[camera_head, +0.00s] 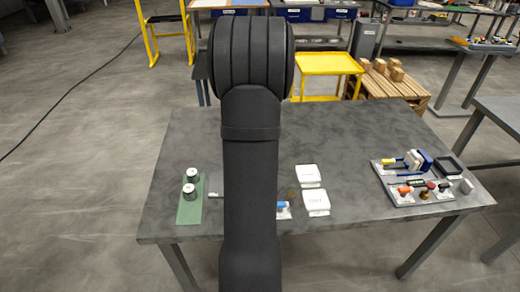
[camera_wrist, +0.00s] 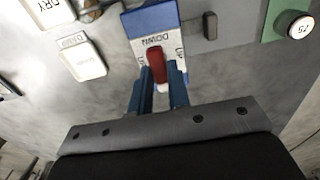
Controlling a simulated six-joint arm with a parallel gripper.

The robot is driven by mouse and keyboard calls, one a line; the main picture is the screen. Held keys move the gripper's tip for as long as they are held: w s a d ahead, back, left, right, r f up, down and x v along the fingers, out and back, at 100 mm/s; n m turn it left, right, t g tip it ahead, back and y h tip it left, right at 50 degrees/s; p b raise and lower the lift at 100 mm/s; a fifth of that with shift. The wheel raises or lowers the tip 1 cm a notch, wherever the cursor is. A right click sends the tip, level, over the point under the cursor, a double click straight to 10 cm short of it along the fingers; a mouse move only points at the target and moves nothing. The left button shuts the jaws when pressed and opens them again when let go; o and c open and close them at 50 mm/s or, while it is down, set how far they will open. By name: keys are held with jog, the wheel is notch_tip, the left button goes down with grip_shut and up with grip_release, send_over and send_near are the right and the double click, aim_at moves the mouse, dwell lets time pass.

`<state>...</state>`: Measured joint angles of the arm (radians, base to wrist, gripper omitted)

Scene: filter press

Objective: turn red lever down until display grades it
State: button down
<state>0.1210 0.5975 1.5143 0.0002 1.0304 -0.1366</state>
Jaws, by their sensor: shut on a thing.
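The red lever (camera_wrist: 157,66) stands on a blue and white block (camera_wrist: 152,18) marked "DOWN" in the wrist view. My gripper (camera_wrist: 160,84) has its two blue fingers on either side of the lever, shut on it. More lettering on the block's white face is partly cut off or covered by the fingers. I cannot make out a display reading. In the head view my arm covers the middle of the table (camera_head: 375,130), so the lever and my gripper are hidden there.
A green mat (camera_head: 180,213) with two round weights (camera_head: 192,175) lies left of my arm. White labelled pads (camera_head: 308,174) lie to its right; one (camera_wrist: 82,58) shows in the wrist view. A tray (camera_head: 436,200) of several small parts sits at the right. The table's back middle is clear.

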jog(key=c, duration=1.4)
grip_release()
jog(key=shift+o, duration=0.2)
notch_tip(320, 180, up, 18)
jog(key=shift+f, duration=0.2)
jog(key=shift+f, duration=0.1)
notch_tip(320, 180, down, 17)
jog(key=shift+f, duration=0.2)
jog(key=shift+r, duration=0.1)
